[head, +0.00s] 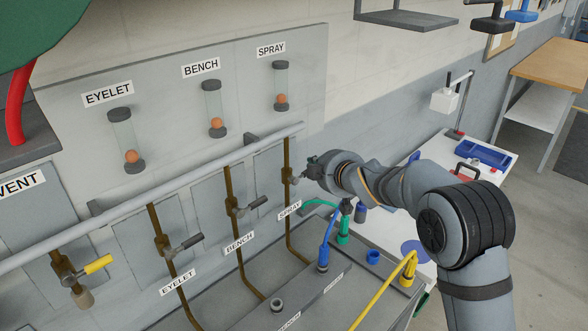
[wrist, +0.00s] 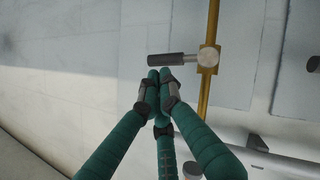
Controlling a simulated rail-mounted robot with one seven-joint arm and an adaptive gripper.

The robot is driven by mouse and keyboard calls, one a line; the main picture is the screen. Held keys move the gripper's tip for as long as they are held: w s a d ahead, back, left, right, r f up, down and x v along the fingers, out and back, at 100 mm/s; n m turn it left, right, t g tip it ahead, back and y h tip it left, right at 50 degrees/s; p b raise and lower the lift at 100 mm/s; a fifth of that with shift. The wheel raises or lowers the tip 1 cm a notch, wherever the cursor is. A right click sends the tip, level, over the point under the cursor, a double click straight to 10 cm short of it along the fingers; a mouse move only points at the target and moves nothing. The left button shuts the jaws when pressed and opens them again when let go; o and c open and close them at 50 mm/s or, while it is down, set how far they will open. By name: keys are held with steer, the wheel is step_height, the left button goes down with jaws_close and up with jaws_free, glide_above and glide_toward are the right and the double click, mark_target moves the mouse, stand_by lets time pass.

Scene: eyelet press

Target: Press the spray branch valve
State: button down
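The spray branch valve (head: 289,175) sits on the rightmost brass pipe, above the lower SPRAY label (head: 290,210). In the wrist view the valve (wrist: 208,58) has a round pale hub and a dark-gripped lever (wrist: 172,59) pointing left. My gripper (wrist: 159,80) has its teal fingers together, with nothing seen between them. Its tips are just below the lever's free end in the wrist view; I cannot tell whether they touch it. In the head view my gripper (head: 310,170) is right beside the spray valve and partly hides its lever.
The bench valve (head: 235,207), eyelet valve (head: 166,245) and yellow-handled vent valve (head: 66,269) are to the left. A grey rail pipe (head: 150,203) crosses the panel. Sight tubes stand above, including the spray tube (head: 281,84). Blue, green and yellow hoses (head: 328,236) are below my arm.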

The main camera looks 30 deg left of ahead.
steer(key=s+d+r+p, duration=0.3)
steer(key=d+r+p, duration=0.1)
steer(key=d+r, duration=0.4)
steer(key=shift+d+r, duration=0.3)
steer(key=shift+r, duration=0.45)
steer(key=shift+f, duration=0.1)
